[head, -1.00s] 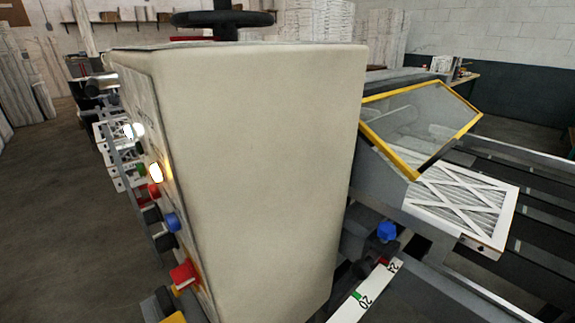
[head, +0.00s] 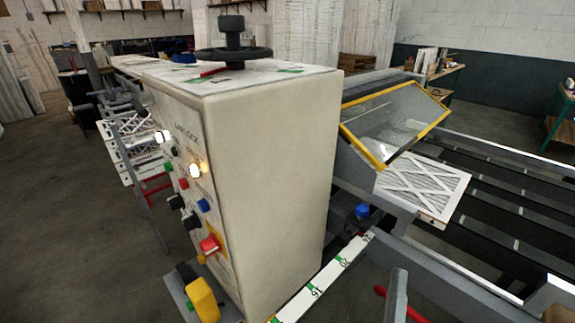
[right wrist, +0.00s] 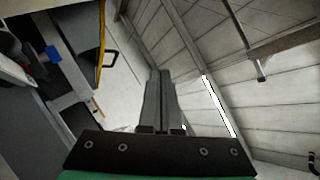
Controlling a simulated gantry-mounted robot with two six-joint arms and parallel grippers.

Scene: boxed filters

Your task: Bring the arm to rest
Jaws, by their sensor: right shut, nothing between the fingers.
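My right gripper (right wrist: 160,76) shows clearly in the right wrist view. Its two dark fingers are together, shut and empty, with nothing held at the tips. The fingers point toward the pale panelled ceiling and wall area, clear of any object. In the head view I cannot make out its fingertips with certainty. My left gripper is not in view. A boxed filter (head: 422,187) with a white lattice frame lies on the machine at the right, below the yellow-edged clear guard (head: 395,120). No gripper touches it.
A tall beige control cabinet (head: 265,190) with a black handwheel (head: 237,53) on top fills the middle. Its left face carries buttons and lamps. A numbered scale (head: 320,280) runs at its base. Dark conveyor strips (head: 510,205) lie right. Floor at left is open.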

